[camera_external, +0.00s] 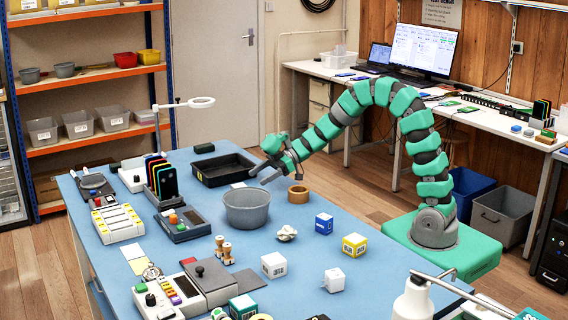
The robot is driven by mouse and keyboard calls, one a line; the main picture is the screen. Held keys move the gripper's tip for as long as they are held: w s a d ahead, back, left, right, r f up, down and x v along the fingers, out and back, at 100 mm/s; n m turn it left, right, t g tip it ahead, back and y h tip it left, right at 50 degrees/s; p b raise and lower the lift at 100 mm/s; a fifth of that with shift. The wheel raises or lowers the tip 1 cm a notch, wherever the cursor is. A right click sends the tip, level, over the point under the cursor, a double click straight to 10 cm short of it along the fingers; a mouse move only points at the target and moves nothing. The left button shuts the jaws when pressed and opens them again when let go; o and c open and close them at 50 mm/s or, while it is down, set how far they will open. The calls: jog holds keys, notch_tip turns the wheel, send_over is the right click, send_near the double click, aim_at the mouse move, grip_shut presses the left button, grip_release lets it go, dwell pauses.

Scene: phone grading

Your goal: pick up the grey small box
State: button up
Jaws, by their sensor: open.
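Two small pale boxes stand on the blue table (330,200): a whitish box with a dark label (273,265) near the front middle, and a smaller pale box (334,280) to its right. I cannot tell whether either is the grey small box; both look white to light grey. A blue box (324,223) and a yellow-and-white box (354,245) stand farther back. My gripper (258,175) is open and empty, above the table's far part beside the black tray (222,168). It is well behind and apart from all these boxes.
A crumpled white item (287,233) and wooden stamps (226,252) lie mid-table. Devices fill the left side; a white bottle (412,300) is at front right.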

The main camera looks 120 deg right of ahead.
aim_at(241, 185)
jog(key=shift+r+b+x, duration=0.2)
jog(key=shift+b+x, duration=0.55)
jog(key=shift+x, duration=0.9)
jog(key=shift+r+b+x, duration=0.2)
jog(key=shift+b+x, duration=0.5)
jog(key=shift+x, duration=0.95)
jog(key=shift+w, duration=0.15)
jog(key=c, duration=1.1)
